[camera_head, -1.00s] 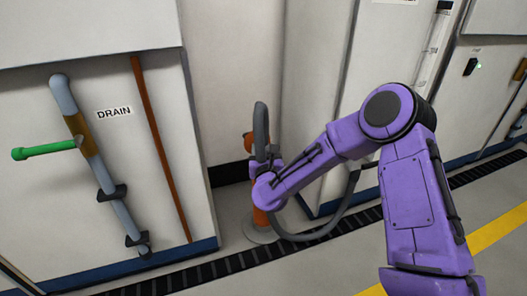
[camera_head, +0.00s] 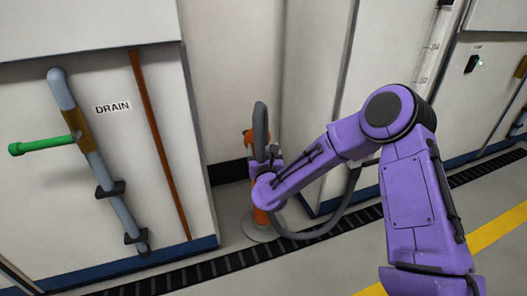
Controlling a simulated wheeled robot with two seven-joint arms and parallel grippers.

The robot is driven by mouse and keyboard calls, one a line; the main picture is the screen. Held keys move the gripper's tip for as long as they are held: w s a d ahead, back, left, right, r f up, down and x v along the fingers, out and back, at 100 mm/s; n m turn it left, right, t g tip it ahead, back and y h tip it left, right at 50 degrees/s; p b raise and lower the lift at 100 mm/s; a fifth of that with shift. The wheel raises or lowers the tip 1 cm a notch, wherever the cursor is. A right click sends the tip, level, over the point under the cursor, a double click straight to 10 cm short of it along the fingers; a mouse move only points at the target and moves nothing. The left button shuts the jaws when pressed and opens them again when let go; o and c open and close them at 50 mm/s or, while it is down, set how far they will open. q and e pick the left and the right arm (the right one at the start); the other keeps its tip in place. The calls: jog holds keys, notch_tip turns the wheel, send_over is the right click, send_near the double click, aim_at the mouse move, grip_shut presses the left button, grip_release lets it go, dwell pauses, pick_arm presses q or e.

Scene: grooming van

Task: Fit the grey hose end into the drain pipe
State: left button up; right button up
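The grey hose (camera_head: 261,125) stands upright as a short thick length just above my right gripper (camera_head: 267,160). More of the hose (camera_head: 310,234) loops low behind my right arm. My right gripper is beside or around the upright length, but its fingers are largely hidden by the wrist, so I cannot tell its grip. A grey-blue pipe (camera_head: 120,208) runs down the wall panel at the left, next to a DRAIN label. A green branch (camera_head: 42,146) sticks out leftward from its brown collar (camera_head: 79,130). My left gripper is not in view.
An orange post (camera_head: 262,217) on a round grey base (camera_head: 261,231) stands in the recess behind my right gripper. A brown strip (camera_head: 158,145) runs down the left panel. A dark floor grating (camera_head: 225,262) passes along the panels. The space between gripper and green branch looks clear.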

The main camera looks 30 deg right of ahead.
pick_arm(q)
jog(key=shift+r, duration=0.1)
pick_arm(e)
jog(key=shift+s, duration=0.1)
pick_arm(q)
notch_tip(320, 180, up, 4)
jog(key=p, duration=0.4)
pick_arm(e)
jog(key=v, duration=1)
jog(key=shift+a, duration=0.2)
